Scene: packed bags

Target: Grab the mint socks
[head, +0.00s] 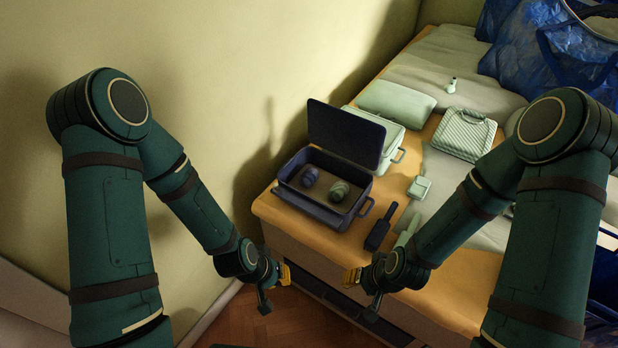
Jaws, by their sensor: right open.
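A rolled mint-green bundle (339,190), which looks like the mint socks, lies in the open dark navy case (324,213) on the bed-like surface. A dark navy rolled bundle (309,176) lies to its left in the same case. My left gripper (276,285) is in front of the surface's near left corner, with its fingers apart and nothing between them. My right gripper (360,290) is open and empty near the front edge, below the case. Both grippers are apart from the bundles.
The case lid (346,134) stands up behind it. A mint case (392,135), pale pillow (396,102), striped mint bag (464,134), dark brush-like item (380,228) and small mint item (419,187) lie around. Blue bags (545,50) stand at back right. A wall borders the left.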

